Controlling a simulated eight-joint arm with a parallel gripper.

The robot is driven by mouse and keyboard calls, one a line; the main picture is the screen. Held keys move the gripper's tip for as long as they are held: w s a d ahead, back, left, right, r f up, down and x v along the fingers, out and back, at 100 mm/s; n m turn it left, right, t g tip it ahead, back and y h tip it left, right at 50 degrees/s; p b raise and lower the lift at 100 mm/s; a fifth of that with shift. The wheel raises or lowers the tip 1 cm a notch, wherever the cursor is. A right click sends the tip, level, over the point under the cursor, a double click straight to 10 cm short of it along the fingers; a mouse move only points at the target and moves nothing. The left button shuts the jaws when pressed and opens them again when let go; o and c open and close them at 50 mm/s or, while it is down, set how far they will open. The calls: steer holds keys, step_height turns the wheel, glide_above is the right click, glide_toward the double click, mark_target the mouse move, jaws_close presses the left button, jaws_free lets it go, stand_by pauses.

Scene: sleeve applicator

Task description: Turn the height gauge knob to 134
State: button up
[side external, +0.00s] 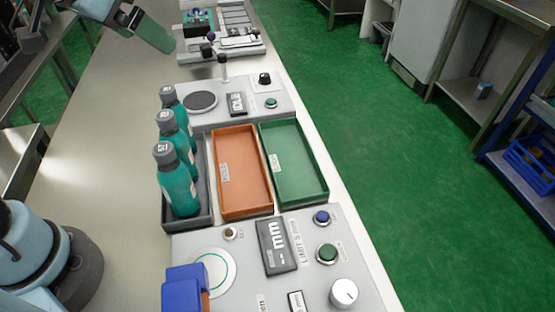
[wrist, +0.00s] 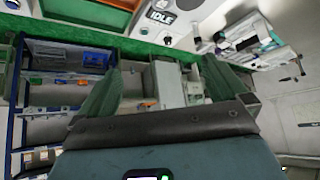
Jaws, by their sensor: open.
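The near grey panel (side external: 205,242) in the side view carries a dark display marked "mm" (side external: 275,246); its digits are too small to read. A white round knob (side external: 344,292) with a dark mark sits at its front right. The far panel (side external: 222,117) carries a black knob (side external: 264,79) and another dark display (side external: 237,104). That display may be the one reading IDLE (wrist: 161,17) in the wrist view. I cannot tell for sure which knob is the height gauge's. My gripper (wrist: 160,68) is open and empty, raised at the upper left of the side view, away from both knobs.
Three teal bottles (side external: 178,183) stand in a dark tray. An orange tray (side external: 243,170) and a green tray (side external: 293,160) lie between the panels. A blue block (side external: 184,288) stands at the near panel's left. More equipment (side external: 222,35) stands at the bench's far end.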

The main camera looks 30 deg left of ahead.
steer(key=shift+w+d+r+m, duration=0.15)
steer(key=shift+d+m, duration=0.25)
steer(key=shift+d, duration=0.05)
steer(key=shift+w+d+h, duration=0.1)
steer(key=shift+d+h, duration=0.2)
steer(key=c, duration=0.3)
steer(key=d+m, duration=0.1)
steer(key=d, duration=0.2)
steer(key=w+d+f+m+g+h, duration=0.1)
steer(key=d+m, duration=0.1)
steer(key=d, duration=0.1)
steer(key=w+d+f+m+g+h, duration=0.1)
steer(key=d+m, duration=0.1)
steer(key=d, duration=0.1)
steer(key=shift+d, duration=0.1)
steer(key=c, duration=0.4)
steer(key=shift+o, duration=0.2)
steer(key=m+g+h, duration=0.2)
steer(key=m+g, duration=0.5)
steer(key=m, duration=0.7)
glide_toward(345, 290)
steer(key=x, duration=0.8)
steer(key=shift+s+d+f, duration=0.1)
steer(key=shift+f, duration=0.15)
steer(key=shift+t, duration=0.3)
steer(key=c, duration=1.1)
